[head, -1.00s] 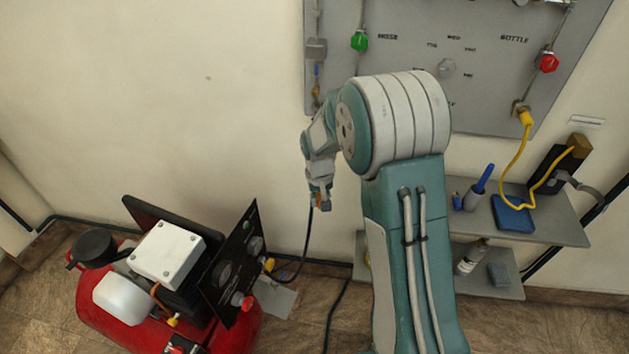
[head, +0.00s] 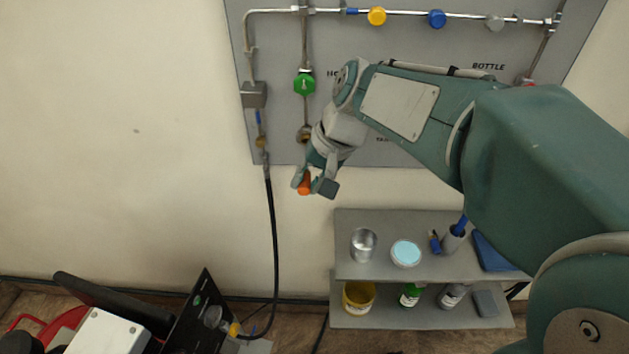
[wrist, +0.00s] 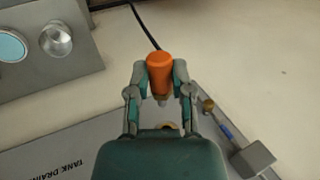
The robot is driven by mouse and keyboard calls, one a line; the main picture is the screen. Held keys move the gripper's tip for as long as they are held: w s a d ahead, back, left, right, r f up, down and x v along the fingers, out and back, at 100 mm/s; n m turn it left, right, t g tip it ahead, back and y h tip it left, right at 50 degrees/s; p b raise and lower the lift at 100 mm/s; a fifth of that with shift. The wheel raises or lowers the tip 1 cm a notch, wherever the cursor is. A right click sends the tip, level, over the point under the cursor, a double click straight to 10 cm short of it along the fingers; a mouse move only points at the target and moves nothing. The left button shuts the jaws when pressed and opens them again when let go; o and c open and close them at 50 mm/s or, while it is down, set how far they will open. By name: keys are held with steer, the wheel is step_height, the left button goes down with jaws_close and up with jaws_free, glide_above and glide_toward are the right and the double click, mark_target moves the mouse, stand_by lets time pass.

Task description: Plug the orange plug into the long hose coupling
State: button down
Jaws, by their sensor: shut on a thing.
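The orange plug (head: 304,184) is held in my gripper (head: 315,184) in front of the wall, just below the panel's lower edge. In the wrist view the plug (wrist: 160,72) sits between both fingers of my gripper (wrist: 160,80), its metal tip facing the panel. A brass fitting (head: 304,134) hangs under the green valve, above the plug and apart from it. The black hose (head: 272,230) runs up to a fitting (head: 264,157) at the panel's lower left, left of my gripper. I cannot tell which fitting is the long hose coupling.
The grey panel (head: 278,50) carries the green valve (head: 304,84) and a grey box (head: 254,95). A shelf (head: 385,265) with a metal cup (head: 363,244) and a light-blue-topped dish (head: 406,253) stands below right. The wall left of the hose is clear.

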mark_target(307, 170)
steer(key=shift+d, duration=0.1)
steer(key=shift+a, duration=0.4)
steer(key=shift+w+a, duration=0.1)
steer(key=shift+w, duration=0.1)
steer(key=shift+w+d, duration=0.25)
steer(key=shift+w, duration=0.5)
steer(key=shift+w+d, duration=0.25)
steer(key=shift+w, duration=0.45)
steer(key=w, duration=0.2)
steer(key=shift+w, duration=0.3)
steer(key=shift+d, duration=0.1)
steer(key=shift+w+d, duration=0.15)
steer(key=shift+w, duration=1.25)
